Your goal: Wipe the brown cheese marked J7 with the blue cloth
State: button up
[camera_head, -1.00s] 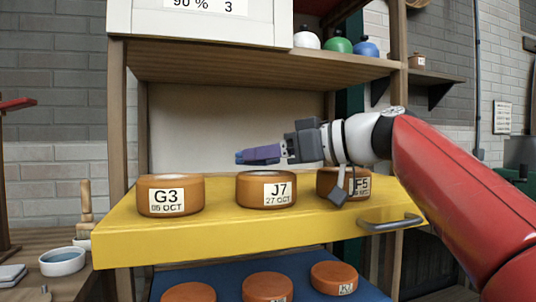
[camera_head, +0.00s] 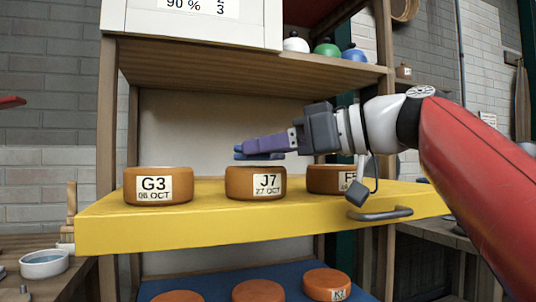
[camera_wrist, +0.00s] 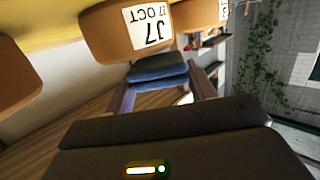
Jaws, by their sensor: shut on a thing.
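The brown cheese marked J7 (camera_head: 256,184) stands in the middle of the yellow shelf (camera_head: 150,230), its label facing me. It also shows in the wrist view (camera_wrist: 112,32). My gripper (camera_head: 262,147) is shut on the blue cloth (camera_head: 258,156), a folded pad between the fingertips. The cloth also shows in the wrist view (camera_wrist: 158,70). The gripper and cloth are just above the top of J7; I cannot tell if the cloth touches it.
Cheese G3 (camera_head: 158,186) stands left of J7, and a third cheese (camera_head: 330,179) stands to the right, partly behind my arm's hanging part. A white box (camera_head: 200,22) sits on the board above. More cheeses (camera_head: 327,284) lie on the blue shelf below.

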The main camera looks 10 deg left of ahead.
jog(key=shift+f, duration=0.15)
jog(key=shift+w+a+p, duration=0.25)
jog(key=shift+w+a, duration=0.15)
jog(key=shift+w, duration=0.3)
jog(key=shift+w+a+p, duration=0.25)
jog(key=shift+w+a, duration=0.15)
jog(key=shift+w, duration=0.25)
jog(key=shift+w+a+f+p, duration=0.1)
jog(key=shift+w+a+p, duration=0.4)
jog(key=shift+w, duration=0.4)
jog(key=shift+w+a+f+p, duration=0.1)
jog(key=shift+w+a+p, duration=0.2)
jog(key=shift+w+a, duration=0.4)
jog(key=shift+w+d, duration=0.15)
notch_tip(320, 180, up, 6)
jog(key=p, duration=0.5)
notch_tip(320, 180, up, 3)
jog(key=shift+p, duration=1.05)
